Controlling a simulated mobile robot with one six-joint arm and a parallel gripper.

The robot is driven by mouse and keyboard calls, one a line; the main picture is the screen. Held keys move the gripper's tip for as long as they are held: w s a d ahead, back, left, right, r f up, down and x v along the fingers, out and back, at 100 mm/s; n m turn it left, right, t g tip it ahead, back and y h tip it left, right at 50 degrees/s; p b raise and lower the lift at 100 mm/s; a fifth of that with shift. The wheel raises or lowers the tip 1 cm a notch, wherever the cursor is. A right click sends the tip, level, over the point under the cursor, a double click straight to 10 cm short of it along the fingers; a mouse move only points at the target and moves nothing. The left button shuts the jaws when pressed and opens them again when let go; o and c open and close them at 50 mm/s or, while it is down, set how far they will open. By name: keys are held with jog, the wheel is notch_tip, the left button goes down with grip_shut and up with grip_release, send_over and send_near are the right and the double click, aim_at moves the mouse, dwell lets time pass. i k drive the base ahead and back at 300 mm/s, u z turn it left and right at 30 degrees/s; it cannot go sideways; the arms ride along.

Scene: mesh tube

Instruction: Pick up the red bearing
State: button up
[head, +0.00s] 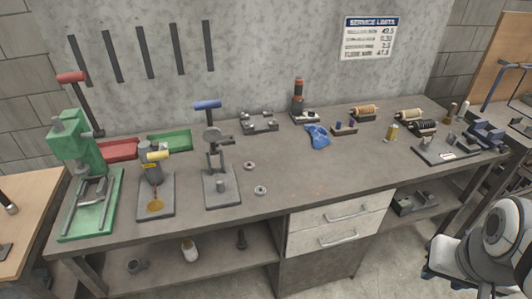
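I cannot make out a bearing that is clearly red in the head view. Two small grey ring-shaped parts, a far ring (250,166) and a near ring (260,190), lie apart on the middle of the workbench (310,185), right of the blue-handled press (217,170). Part of my arm (500,232) shows at the lower right, in front of the bench. I cannot see my gripper's fingertips.
A green press (78,150), a yellow-topped tool (155,175), a red tray (118,150) and a green tray (170,140) crowd the left. The front middle is clear.

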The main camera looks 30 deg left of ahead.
aim_at(249, 166)
jog(key=u, duration=1.35)
jog(key=i, duration=1)
